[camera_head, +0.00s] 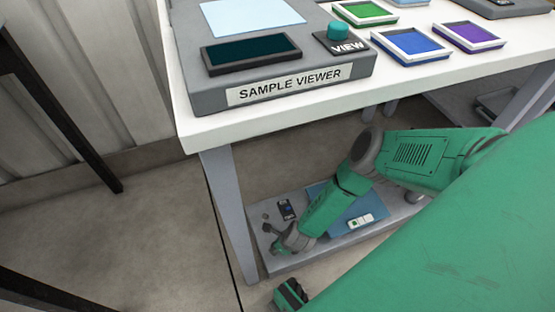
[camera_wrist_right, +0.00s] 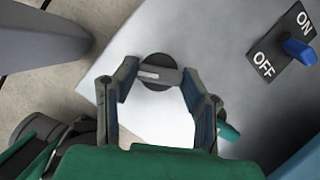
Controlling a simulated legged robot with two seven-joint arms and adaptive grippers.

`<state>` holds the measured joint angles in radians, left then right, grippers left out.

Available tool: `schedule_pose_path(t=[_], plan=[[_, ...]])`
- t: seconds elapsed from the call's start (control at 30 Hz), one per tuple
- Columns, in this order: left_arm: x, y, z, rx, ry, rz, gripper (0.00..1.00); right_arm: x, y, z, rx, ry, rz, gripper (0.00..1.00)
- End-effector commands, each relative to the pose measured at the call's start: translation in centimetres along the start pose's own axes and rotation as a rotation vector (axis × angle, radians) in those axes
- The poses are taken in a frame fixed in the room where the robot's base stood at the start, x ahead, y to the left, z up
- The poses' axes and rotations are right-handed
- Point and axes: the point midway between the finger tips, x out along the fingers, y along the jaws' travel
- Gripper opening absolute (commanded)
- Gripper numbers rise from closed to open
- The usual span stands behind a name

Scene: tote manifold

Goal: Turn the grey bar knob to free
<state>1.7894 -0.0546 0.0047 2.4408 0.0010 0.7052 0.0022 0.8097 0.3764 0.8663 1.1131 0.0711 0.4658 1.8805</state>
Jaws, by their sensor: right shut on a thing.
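The grey bar knob (camera_wrist_right: 168,76) shows in the right wrist view, a grey bar across a dark round base on a pale grey surface. My right gripper (camera_wrist_right: 158,72) is shut on the bar, with one fingertip at each end. In the head view my right gripper (camera_head: 282,243) reaches down to the low shelf (camera_head: 330,250) under the table. The knob is too small or hidden to make out there. No marking for free is legible by the knob. My left gripper is not in view.
A blue switch (camera_wrist_right: 299,50) with an ON/OFF plate (camera_wrist_right: 270,55) sits right of the knob in the wrist view. The table leg (camera_head: 232,215) stands left of the shelf. The white table (camera_head: 290,112) with the sample viewer (camera_head: 200,92) is above my right arm.

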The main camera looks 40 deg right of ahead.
Motion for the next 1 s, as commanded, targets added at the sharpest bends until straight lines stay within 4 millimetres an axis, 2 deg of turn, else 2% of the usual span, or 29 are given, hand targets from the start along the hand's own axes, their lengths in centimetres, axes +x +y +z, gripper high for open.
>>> schedule_pose_path(t=[0.7,1.0], plan=[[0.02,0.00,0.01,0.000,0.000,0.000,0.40,0.11,-0.48,0.01,-0.625,0.002,0.256,0.09],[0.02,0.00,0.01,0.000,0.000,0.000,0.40,0.14,-0.54,0.09,-0.832,0.002,0.341,0.09]])
